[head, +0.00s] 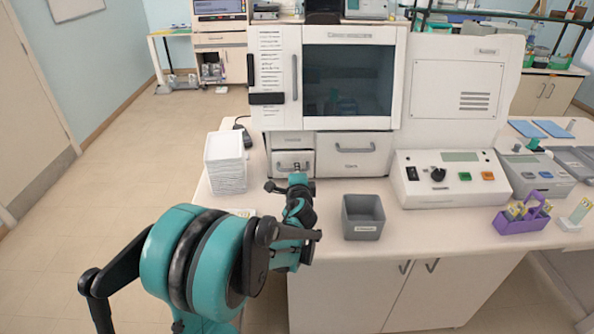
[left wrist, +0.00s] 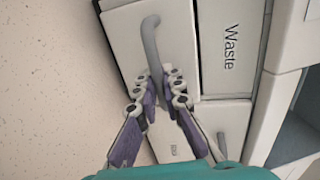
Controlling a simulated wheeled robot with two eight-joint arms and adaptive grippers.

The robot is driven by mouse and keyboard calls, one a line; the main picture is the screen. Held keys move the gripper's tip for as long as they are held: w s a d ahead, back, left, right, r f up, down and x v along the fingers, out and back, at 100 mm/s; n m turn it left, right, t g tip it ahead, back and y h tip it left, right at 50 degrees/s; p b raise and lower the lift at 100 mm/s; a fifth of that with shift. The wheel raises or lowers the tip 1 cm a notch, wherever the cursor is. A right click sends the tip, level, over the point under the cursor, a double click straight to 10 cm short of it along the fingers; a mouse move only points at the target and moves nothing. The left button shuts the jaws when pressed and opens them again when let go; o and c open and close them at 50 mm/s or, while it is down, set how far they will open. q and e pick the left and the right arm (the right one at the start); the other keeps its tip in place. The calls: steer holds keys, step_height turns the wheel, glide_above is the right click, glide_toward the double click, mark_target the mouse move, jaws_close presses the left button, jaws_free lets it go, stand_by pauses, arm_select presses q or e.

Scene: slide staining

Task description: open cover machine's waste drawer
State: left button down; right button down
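The cover machine (head: 349,80) stands on the counter, with low drawers under its window. The waste drawer front (head: 283,167) is at the lower left and looks shut or nearly so. Its grey bar handle (left wrist: 151,45) shows in the left wrist view, beside a panel (left wrist: 228,80) lettered "Waste". My left gripper (left wrist: 158,92) has its purple-padded fingers on both sides of one end of this handle, close against it, so it looks shut on it. In the head view, my left gripper (head: 293,183) is in front of the drawer and partly hidden by its arm. My right gripper is not in view.
A wider drawer (head: 353,165) with its own handle is to the right. A white stack of trays (head: 226,170) stands on the left, and a grey open bin (head: 363,225) on the right. A control panel (head: 455,190) and a purple rack (head: 522,221) are farther right.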

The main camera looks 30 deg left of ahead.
arm_select(q)
steer(key=shift+s, duration=0.1)
steer(key=f+v, duration=0.1)
steer(key=v, duration=0.4)
steer(key=f+p+v, duration=0.1)
steer(key=v, duration=0.4)
steer(key=f+v, duration=0.1)
steer(key=v, duration=0.4)
steer(key=shift+s+d, duration=0.4)
steer(key=c, duration=1.9)
jaws_free()
steer(key=shift+f, duration=0.1)
steer(key=v, duration=1.2)
steer(key=shift+w, duration=0.1)
